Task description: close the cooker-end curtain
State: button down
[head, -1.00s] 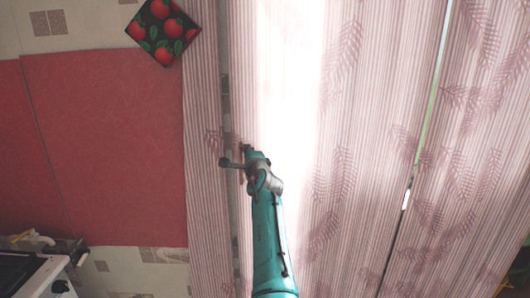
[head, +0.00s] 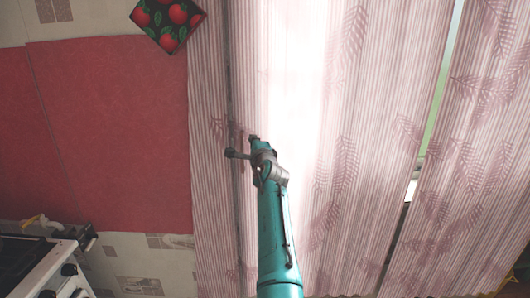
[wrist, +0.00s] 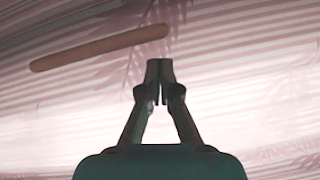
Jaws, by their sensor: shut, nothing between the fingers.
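Pink striped curtains with a leaf pattern hang across the head view. At the cooker end, a narrow length of curtain (head: 209,190) hangs beside a wider one (head: 335,110), with a thin dark slit between them. My gripper (head: 253,138) is up against the cloth just right of this slit; the arm hides the cloth behind it. In the wrist view my gripper (wrist: 160,64) is shut and empty. A slim brown rod (wrist: 100,47) lies just beyond and left of its tips, against the cloth. I cannot tell whether they touch.
The cooker (head: 45,270) stands at the lower left, below a red wall panel (head: 105,130). An apple-patterned square (head: 168,22) hangs at the top left. Farther right, a green-lit slit (head: 440,95) divides the wider curtain from another curtain (head: 470,180).

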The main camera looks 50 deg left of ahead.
jog(key=w+d+v, duration=0.1)
jog(key=v, duration=0.9)
jog(key=shift+w+d, duration=0.15)
jog(key=shift+w, duration=0.1)
